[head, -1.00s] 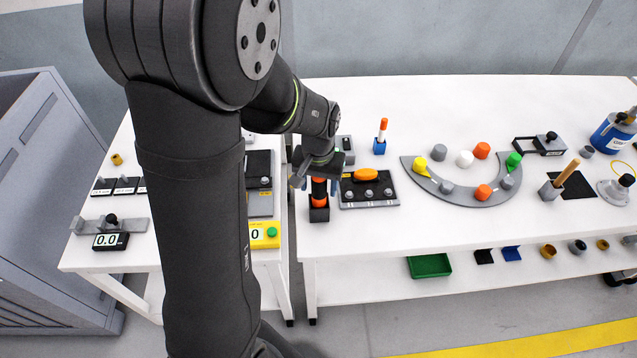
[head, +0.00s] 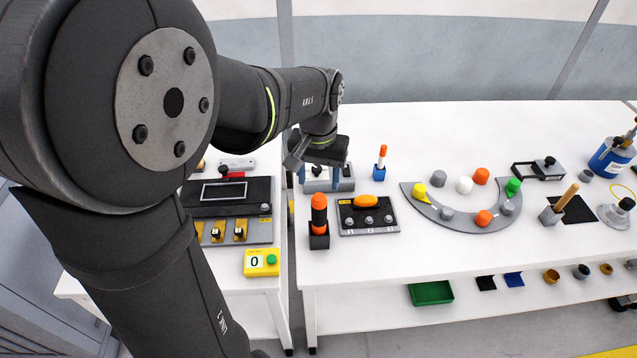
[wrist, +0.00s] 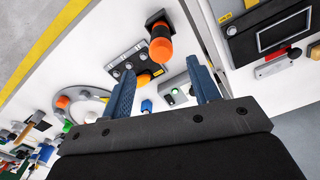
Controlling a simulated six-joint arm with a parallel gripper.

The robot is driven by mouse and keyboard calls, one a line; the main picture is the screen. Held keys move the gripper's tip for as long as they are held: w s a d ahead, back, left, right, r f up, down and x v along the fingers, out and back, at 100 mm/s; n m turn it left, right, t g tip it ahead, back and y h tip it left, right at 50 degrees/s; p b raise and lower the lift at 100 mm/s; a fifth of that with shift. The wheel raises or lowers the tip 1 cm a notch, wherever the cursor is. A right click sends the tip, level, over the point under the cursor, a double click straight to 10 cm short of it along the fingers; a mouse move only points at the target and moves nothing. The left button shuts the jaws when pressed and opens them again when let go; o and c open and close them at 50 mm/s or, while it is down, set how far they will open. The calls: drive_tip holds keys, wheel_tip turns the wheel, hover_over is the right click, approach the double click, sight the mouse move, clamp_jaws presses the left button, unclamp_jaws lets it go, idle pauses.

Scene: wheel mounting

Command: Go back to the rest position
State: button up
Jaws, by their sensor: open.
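My gripper (head: 319,178) is raised over the left end of the white table (head: 345,262) in the head view, behind the orange-and-black tool. In the wrist view its two blue fingers (wrist: 163,88) are spread apart with nothing between them, so it is open and empty. The orange-and-black tool (head: 319,212) stands upright in a small black holder, apart from the gripper. It also shows in the wrist view (wrist: 160,45). The gripper's fingers partly hide a grey fixture (head: 345,184) behind them.
A black panel with an orange knob (head: 365,201) lies right of the tool. A grey curved rack (head: 423,204) with several coloured caps is further right. A second table at left carries a screen unit (head: 224,192) and a yellow counter box (head: 261,262).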

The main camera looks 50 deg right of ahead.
sight(318, 199)
drive_tip(key=shift+f, duration=0.15)
wheel_tip(318, 199, down, 12)
drive_tip(key=shift+r, duration=0.2)
drive_tip(key=shift+d, duration=0.1)
drive_tip(key=shift+r, duration=1.75)
drive_tip(key=shift+f, duration=0.1)
